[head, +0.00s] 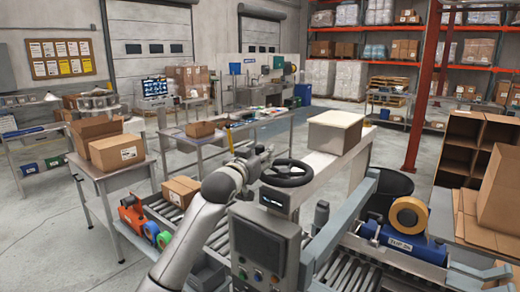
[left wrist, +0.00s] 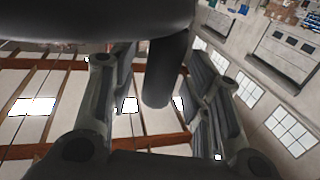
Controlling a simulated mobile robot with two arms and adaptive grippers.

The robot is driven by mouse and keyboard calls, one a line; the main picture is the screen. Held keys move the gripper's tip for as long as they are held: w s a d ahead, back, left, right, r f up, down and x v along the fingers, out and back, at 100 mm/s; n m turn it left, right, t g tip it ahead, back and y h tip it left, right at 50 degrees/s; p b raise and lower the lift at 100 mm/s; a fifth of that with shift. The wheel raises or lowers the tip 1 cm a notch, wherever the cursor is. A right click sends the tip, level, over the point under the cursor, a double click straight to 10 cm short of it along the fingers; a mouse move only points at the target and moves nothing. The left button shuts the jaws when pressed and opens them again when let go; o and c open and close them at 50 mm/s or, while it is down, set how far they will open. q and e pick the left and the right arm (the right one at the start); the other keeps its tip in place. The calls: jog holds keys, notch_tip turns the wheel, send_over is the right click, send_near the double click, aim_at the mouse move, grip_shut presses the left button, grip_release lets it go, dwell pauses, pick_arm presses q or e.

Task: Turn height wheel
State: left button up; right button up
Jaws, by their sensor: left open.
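The height wheel (head: 289,173) is a black handwheel on top of the machine's pale column, in the middle of the head view. My left gripper (head: 262,160) is at the wheel's left side, partly hard to make out against it. In the left wrist view, the open fingers of my left gripper (left wrist: 160,105) stand on both sides of a dark rounded post (left wrist: 168,72), which looks like the wheel's handle. A dark curved part, likely the wheel's rim (left wrist: 90,18), fills the top left. Contact cannot be told. My right gripper is not in view.
A control box (head: 265,240) with buttons stands below the wheel. A carton (head: 335,131) sits behind it on the machine. Roller conveyor (head: 385,264) runs at the lower right, beside a blue tape unit (head: 405,243). A table with boxes (head: 117,151) is at left.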

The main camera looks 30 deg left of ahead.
pick_arm(q)
jog(key=shift+w, duration=0.2)
grip_shut()
jog(key=shift+a+f, duration=0.1)
jog(key=shift+a, duration=0.05)
dwell(0.3)
